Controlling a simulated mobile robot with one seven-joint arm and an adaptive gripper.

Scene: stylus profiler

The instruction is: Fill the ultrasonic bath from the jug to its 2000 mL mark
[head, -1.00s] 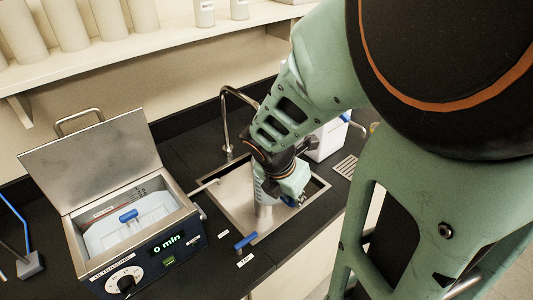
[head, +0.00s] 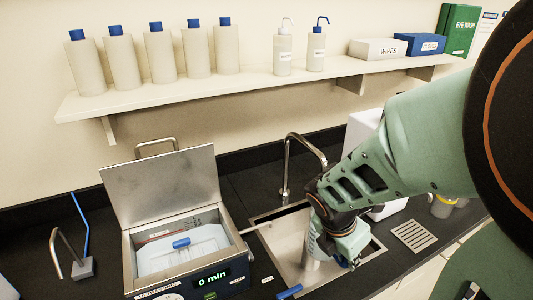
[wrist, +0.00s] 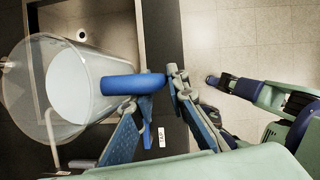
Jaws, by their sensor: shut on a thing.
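My gripper (head: 338,250) is over the sink, shut on the blue handle of the jug (head: 313,243). In the wrist view the handle (wrist: 133,84) lies at the fingers, and the clear jug (wrist: 110,85) shows a pale round area inside. I cannot tell whether that is water or the jug's bottom. The jug looks roughly upright, partly hidden by my gripper. The ultrasonic bath (head: 127,262) stands left of the sink, lid (head: 163,185) raised. A pale tray or basket with a blue handle (head: 181,243) is inside. Scale marks show on its inner wall, too small to read.
The sink (head: 283,235) has a curved tap (head: 300,150) behind it. A blue-handled lever (head: 289,291) is at the front. A shelf (head: 250,88) with several bottles runs above. A metal stand (head: 82,267) is left of the bath; a drain grate (head: 411,236) is to the right.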

